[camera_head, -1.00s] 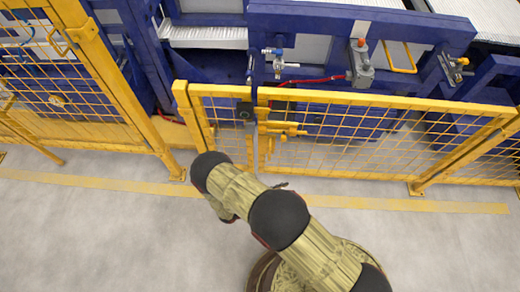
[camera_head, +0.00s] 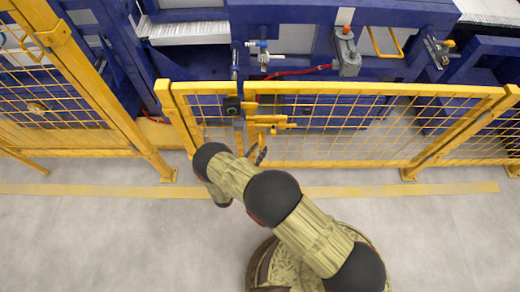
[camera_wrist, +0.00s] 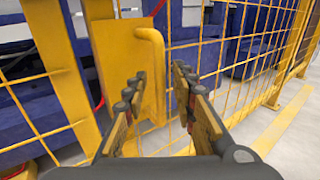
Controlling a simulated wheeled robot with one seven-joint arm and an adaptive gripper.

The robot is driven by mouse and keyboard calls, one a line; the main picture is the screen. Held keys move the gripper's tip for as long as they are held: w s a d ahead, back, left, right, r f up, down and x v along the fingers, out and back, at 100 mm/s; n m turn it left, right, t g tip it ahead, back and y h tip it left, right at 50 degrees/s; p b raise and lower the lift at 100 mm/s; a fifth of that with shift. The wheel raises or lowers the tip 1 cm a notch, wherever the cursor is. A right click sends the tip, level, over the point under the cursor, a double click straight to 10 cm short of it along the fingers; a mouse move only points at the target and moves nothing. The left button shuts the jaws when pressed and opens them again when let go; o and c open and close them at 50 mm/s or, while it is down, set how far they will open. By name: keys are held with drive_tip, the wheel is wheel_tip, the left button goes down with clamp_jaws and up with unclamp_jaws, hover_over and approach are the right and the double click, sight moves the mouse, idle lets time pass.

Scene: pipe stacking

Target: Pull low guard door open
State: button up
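The low guard door (camera_head: 350,150) is a yellow frame with wire mesh, and it looks closed. Its yellow latch and handle hardware (camera_head: 270,122) is at the door's left end. In the wrist view the handle (camera_wrist: 153,75) is an upright yellow bar standing off a yellow plate (camera_wrist: 120,60). My gripper (camera_wrist: 157,85) is open, with dark-tipped fingers on the left and right of the handle's line. The handle shows between the fingers, and I cannot tell whether they touch it. In the head view my gripper (camera_head: 257,155) is mostly hidden by my arm, just below the latch.
A taller yellow mesh fence (camera_head: 70,85) stands to the left. Blue machinery (camera_head: 300,45) with a grey switch box (camera_head: 347,55) is behind the door. The grey floor (camera_head: 90,230) in front is clear, with a yellow stripe (camera_head: 80,190) along it.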

drive_tip(key=shift+w+d, duration=0.4)
drive_tip(key=shift+w, duration=0.15)
drive_tip(key=c, duration=0.4)
clamp_jaws()
